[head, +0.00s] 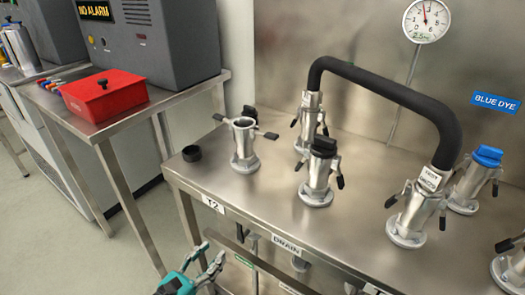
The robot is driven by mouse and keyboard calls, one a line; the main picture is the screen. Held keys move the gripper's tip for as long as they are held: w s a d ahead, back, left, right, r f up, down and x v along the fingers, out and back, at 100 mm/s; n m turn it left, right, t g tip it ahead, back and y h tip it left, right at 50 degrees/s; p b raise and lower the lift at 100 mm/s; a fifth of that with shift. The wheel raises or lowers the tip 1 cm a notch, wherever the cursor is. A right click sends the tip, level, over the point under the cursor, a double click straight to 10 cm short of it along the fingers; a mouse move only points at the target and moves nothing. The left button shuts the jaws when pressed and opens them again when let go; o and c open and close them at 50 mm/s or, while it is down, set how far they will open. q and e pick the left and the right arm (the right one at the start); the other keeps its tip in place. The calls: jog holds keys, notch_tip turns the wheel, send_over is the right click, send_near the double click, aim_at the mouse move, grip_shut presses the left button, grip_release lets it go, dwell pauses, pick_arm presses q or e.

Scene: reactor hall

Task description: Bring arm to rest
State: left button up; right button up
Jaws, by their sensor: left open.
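My left gripper (209,255) is at the bottom of the head view, left of centre. It has teal and grey parts, and its two fingers are apart with nothing between them. It is in front of the steel table's front edge, near the T2 label (213,204) and the DRAIN label (287,244). Only the gripper end shows; the rest of the left arm is below the picture. My right gripper is not in the picture.
The steel table (245,203) holds several silver couplings, including an open one (244,147), a black-capped one (320,172) and a blue-capped one (474,181). A black hose (385,85) arches between two couplings. A red box (104,94) sits on the left bench. Floor (80,240) is clear at lower left.

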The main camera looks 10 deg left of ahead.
pick_arm(q)
jog(key=s+a+f+n+g+y, duration=0.1)
jog(key=a+f+n+g+y, duration=0.25)
jog(key=f+n, duration=0.6)
jog(key=s+a+f+n+g+y, duration=0.2)
jog(key=f+n+y, duration=0.3)
jog(key=n, duration=1)
jog(key=s+d+f+n+g+h, duration=0.3)
jog(key=s+d+f+n+g, duration=0.55)
jog(key=s+f+n, duration=0.35)
jog(key=s+a+f+g+p, duration=0.1)
jog(key=s+f+p, duration=0.1)
jog(key=s+p, duration=0.7)
jog(key=s+a+f+n+p, duration=0.1)
jog(key=s+a+f+p, duration=0.1)
jog(key=s+p, duration=0.6)
jog(key=shift+s+g+y+p, duration=0.35)
jog(key=shift+s+g+p, duration=0.05)
jog(key=shift+s, duration=0.7)
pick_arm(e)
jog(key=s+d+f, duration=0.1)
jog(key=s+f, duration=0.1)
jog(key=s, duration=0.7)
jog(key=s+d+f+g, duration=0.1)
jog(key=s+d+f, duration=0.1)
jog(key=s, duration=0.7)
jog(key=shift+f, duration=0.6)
pick_arm(q)
jog(key=shift+a+f, duration=0.1)
